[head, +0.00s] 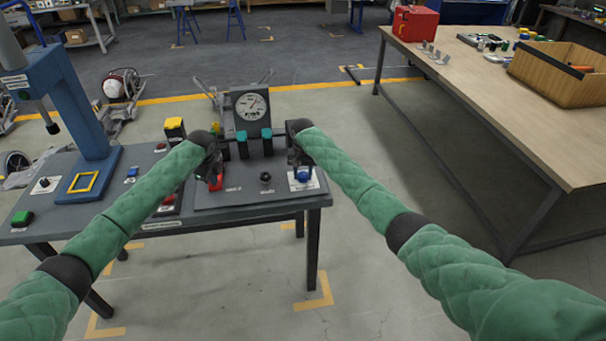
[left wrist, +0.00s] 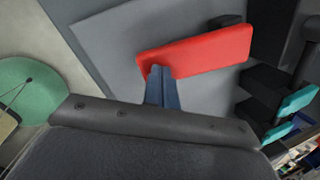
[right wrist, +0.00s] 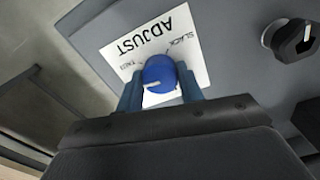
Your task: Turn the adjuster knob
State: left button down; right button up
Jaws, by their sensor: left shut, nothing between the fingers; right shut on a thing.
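The adjuster knob is a blue round knob (right wrist: 158,76) with a white pointer line, on a white plate (right wrist: 180,38) lettered ADJUST, SLACK and TIGHT. In the head view the knob (head: 303,174) sits at the right of the grey panel. My right gripper (right wrist: 160,92) is shut on the knob, one finger on each side. My left gripper (left wrist: 160,75) is shut and empty, its fingertips at the edge of a red lever (left wrist: 205,52) at the panel's left. Whether the fingertips touch the lever I cannot tell.
A dial gauge (head: 250,106) and teal-tipped clamps (head: 255,137) stand behind the panel. A small black knob (head: 265,177) sits between my grippers. A blue press (head: 85,130) stands at left. A wooden workbench (head: 480,90) is at right, with clear floor between.

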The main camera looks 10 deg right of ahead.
aim_at(303, 174)
jog(key=n, duration=0.7)
jog(key=shift+n, duration=0.4)
jog(key=n, duration=0.6)
jog(key=shift+n, duration=0.3)
jog(key=o, duration=1)
notch_tip(303, 174, up, 12)
